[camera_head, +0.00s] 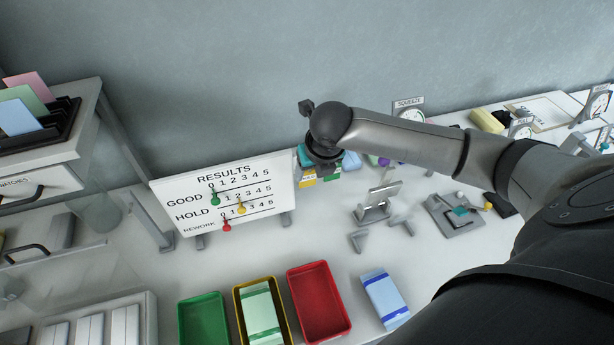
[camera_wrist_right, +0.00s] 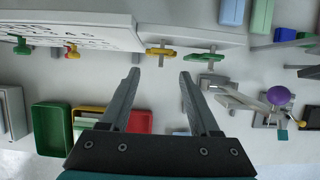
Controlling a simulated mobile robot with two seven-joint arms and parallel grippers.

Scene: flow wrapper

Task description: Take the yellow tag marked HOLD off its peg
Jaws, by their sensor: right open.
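The yellow tag (camera_head: 308,181) hangs low on the rear side, just right of the results board; its lettering is too small to read. It shows edge-on in the right wrist view (camera_wrist_right: 160,52). A green tag (camera_head: 332,175) hangs to its right, also in the wrist view (camera_wrist_right: 203,56). My right gripper (camera_wrist_right: 160,74) is open and empty, pointing down at the tags. In the wrist view the yellow tag lies just beyond the gap between the fingertips, apart from them. In the head view my right wrist hides the fingers and part of the tags. My left gripper is out of view.
The results board (camera_head: 222,194) with coloured pins stands left of the tags. Green (camera_head: 203,318), yellow (camera_head: 237,300) and red (camera_head: 319,302) trays lie in front. A grey metal stand (camera_head: 376,208) is to the right. The bench is clear between tags and trays.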

